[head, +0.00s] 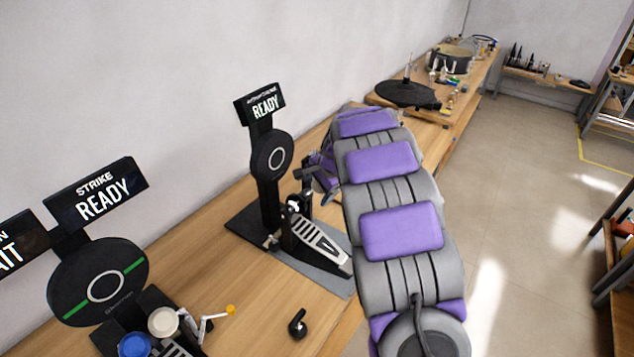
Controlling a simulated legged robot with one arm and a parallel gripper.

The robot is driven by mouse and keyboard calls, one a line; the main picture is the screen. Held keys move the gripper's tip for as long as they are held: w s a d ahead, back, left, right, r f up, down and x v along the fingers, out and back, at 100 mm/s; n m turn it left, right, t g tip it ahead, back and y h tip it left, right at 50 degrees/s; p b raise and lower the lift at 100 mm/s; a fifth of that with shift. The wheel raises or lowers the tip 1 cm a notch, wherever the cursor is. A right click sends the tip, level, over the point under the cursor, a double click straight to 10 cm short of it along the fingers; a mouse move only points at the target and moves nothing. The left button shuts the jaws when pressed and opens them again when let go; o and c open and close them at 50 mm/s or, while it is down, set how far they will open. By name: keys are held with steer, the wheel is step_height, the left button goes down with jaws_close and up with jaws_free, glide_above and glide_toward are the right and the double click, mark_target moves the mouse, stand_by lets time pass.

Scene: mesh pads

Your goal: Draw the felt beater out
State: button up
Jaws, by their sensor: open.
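The near pedal unit at the lower left carries a pale round head (162,321) and a blue round head (133,345). The pale one may be the felt beater; I cannot tell its material. A silvery crank with an orange tip (230,309) sticks out beside them. A second pedal (318,241) stands before the far pad, with a small white part (293,206) near its top. My gripper (305,181) is partly hidden by my grey and purple arm. It is open, beside the far pedal's upper part, away from the near pedal.
The near round pad (98,285) and the far pad (273,156) stand under signs reading READY. A small black piece (298,324) lies on bare wooden bench. A drum (450,60) and a black disc (405,93) sit on the farther bench. The floor right is open.

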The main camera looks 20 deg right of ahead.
steer(key=shift+w+d+f, duration=0.1)
steer(key=shift+d+f, duration=0.15)
steer(key=shift+d, duration=0.3)
steer(key=shift+w+d+f, duration=0.1)
steer(key=shift+d+f, duration=0.15)
steer(key=shift+d, duration=0.3)
steer(key=shift+a+r, duration=0.1)
steer(key=shift+a, duration=1.25)
steer(key=c, duration=0.5)
steer(key=shift+c, duration=0.5)
steer(key=shift+d, duration=1.05)
steer(key=c, duration=0.5)
steer(key=shift+a, duration=0.2)
steer(key=shift+s+a+r, duration=0.15)
steer(key=shift+a+r, duration=0.05)
steer(key=shift+r, duration=0.1)
steer(key=shift+c, duration=0.9)
steer(key=shift+s+d+r+p, duration=0.3)
steer(key=shift+s+r, duration=0.1)
steer(key=shift+r, duration=0.15)
steer(key=shift+s+d+r+p, duration=0.3)
steer(key=shift+s+r, duration=0.1)
steer(key=shift+r, duration=0.15)
steer(key=shift+s+d+r+p, duration=0.3)
steer(key=shift+s+r, duration=0.1)
steer(key=shift+r, duration=0.15)
steer(key=shift+r, duration=0.1)
